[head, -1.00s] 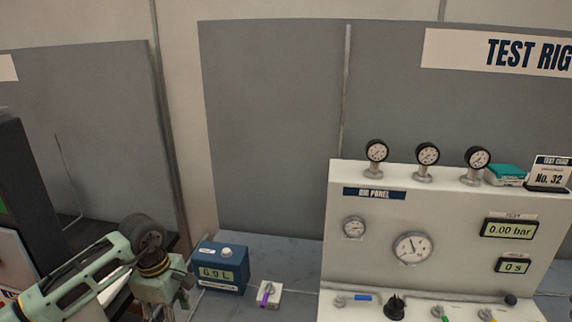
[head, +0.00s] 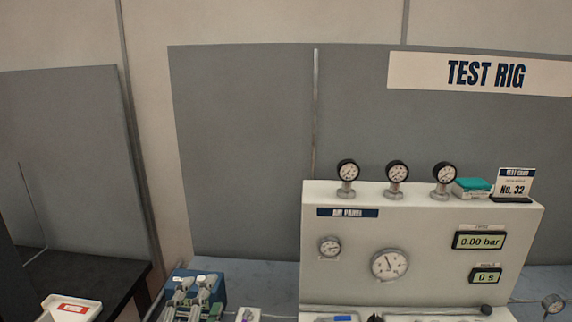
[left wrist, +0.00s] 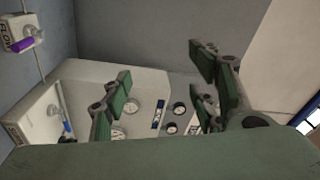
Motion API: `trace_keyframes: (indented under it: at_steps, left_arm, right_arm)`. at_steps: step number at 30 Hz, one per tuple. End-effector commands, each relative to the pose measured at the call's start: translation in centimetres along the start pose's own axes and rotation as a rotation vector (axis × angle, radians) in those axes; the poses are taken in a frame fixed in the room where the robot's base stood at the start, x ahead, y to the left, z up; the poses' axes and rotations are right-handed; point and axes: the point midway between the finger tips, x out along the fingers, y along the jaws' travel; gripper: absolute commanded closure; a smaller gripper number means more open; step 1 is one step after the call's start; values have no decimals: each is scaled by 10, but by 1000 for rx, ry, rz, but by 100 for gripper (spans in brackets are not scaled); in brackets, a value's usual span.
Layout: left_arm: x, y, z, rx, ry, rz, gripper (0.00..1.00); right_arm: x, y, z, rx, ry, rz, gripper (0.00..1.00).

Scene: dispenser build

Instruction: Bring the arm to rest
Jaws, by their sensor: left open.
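My left gripper (head: 194,288) shows at the bottom of the head view, in front of a blue box that it partly hides. In the left wrist view the gripper (left wrist: 160,98) has its green-padded fingers spread wide, with nothing between them. The test rig's panel with its gauges shows behind the fingers there. The rest of the left arm is below the head view's edge. My right gripper is not in either view.
The white air panel (head: 348,270) stands to the right, with gauges along its top. The blue box (head: 219,278) is on the bench (head: 262,280) to its left. A valve block with a purple handle (left wrist: 22,45) shows in the left wrist view. A white tray (head: 70,308) is at lower left.

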Motion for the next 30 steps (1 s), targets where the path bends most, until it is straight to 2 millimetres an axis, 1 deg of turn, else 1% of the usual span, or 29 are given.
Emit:
trace_keyframes:
  at_steps: [1, 2, 3, 5, 6, 7, 9, 13, 15, 17, 18, 22, 23, 24, 29, 30]
  left_arm:
    - [-18, 24, 26, -144, -126, 85, 46]
    - [-30, 38, 41, -224, -201, 134, 46]
    - [-48, 57, 57, -324, -296, 200, 46]
    - [-78, 86, 75, -458, -432, 294, 46]
    - [-98, 104, 84, -537, -515, 354, 46]
    - [-113, 115, 88, -587, -571, 395, 46]
    - [-146, 138, 94, -686, -686, 479, 46]
    - [-200, 168, 94, -818, -855, 609, 46]
    - [-226, 179, 90, -872, -931, 670, 46]
    - [-247, 186, 87, -913, -992, 717, 46]
    - [-260, 190, 84, -938, -1030, 749, 46]
    - [-303, 201, 72, -1008, -1150, 847, 46]
    - [-304, 210, 75, -1011, -1161, 855, 46]
    - [-300, 225, 80, -1005, -1160, 855, 46]
    - [-296, 275, 96, -996, -1171, 867, 46]
    - [-296, 289, 101, -994, -1174, 871, 46]
  right_arm:
    - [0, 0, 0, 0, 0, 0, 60]
    - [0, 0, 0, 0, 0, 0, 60]
    - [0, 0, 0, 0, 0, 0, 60]
    - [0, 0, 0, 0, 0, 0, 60]
    - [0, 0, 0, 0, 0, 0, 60]
    - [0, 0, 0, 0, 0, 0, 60]
    - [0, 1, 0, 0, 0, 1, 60]
    - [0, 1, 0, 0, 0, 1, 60]
    - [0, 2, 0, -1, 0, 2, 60]
    - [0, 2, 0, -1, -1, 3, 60]
    - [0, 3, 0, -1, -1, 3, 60]
    - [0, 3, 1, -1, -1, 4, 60]
    - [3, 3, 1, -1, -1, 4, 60]
    - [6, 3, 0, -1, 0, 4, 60]
    - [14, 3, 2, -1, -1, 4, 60]
    - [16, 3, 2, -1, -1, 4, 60]
